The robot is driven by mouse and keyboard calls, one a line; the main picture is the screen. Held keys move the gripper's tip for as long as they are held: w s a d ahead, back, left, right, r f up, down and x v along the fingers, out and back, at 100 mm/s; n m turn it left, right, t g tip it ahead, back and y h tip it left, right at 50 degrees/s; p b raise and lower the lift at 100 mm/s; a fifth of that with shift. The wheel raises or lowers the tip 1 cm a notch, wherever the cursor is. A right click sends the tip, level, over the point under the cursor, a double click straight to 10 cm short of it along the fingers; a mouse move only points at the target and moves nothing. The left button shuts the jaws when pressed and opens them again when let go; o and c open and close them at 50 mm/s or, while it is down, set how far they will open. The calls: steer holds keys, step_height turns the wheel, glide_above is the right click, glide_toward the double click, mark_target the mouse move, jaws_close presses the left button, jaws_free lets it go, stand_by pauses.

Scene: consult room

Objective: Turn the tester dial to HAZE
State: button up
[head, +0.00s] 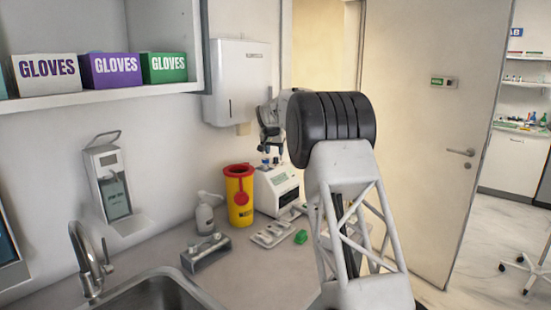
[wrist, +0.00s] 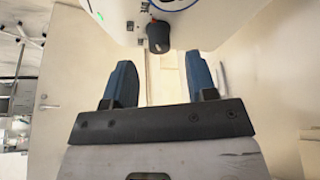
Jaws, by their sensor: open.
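The white tester (head: 277,190) stands on the counter with a small screen on its front. Its dial is hidden in the head view. In the wrist view a black dial (wrist: 159,38) with an orange mark sits on a pale surface, with small dark markings around it too small to read. My gripper (wrist: 160,66) is open and empty; its two blue fingers point toward the dial, one to each side. The dial lies just beyond the fingertips, seemingly not touched. In the head view my gripper (head: 270,162) hangs over the tester's top.
A yellow bin (head: 239,200) with a red lid and a pump bottle (head: 206,212) stand left of the tester. A tray (head: 271,234), a green item (head: 301,236) and a metal rack (head: 207,252) lie in front. A wall dispenser (head: 237,82) hangs behind.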

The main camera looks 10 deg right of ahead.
mark_target(276, 160)
steer(key=shift+x, duration=2)
steer(key=shift+c, duration=0.2)
steer(key=c, duration=0.8)
steer(key=shift+c, duration=0.2)
steer(key=shift+n, duration=0.5)
steer(key=n+y, duration=0.2)
steer(key=n, duration=0.2)
steer(key=shift+d+n, duration=0.1)
steer(key=shift+n, duration=0.3)
steer(key=n+y, duration=0.1)
steer(key=n, duration=0.2)
steer(key=n+y, duration=0.1)
steer(key=n, duration=0.2)
steer(key=shift+g+y, duration=0.3)
